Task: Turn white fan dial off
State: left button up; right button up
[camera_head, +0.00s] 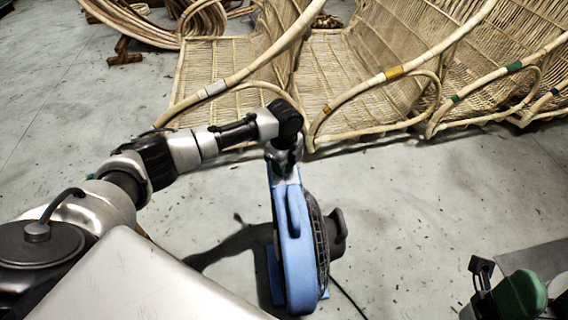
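A blue fan (294,250) stands on the floor at the lower middle, seen from above and nearly edge-on. Its dark grille (318,245) faces right, and a black part sticks out on that side. I cannot make out a white dial on it. My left arm reaches in from the left, and my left gripper (284,163) points down at the top of the fan. It looks close to or touching the blue casing, but I cannot tell which. Its fingers are small and dark, so their opening is unclear. My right gripper is not in view.
Several rattan chairs (395,70) stand in a row across the back, close beyond my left arm. Coiled rattan (165,25) lies at the top left. A green-and-black item (518,296) is at the lower right. A cord runs from the fan.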

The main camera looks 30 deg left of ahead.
pick_arm(q)
jog(key=c, duration=0.3)
dwell(0.8)
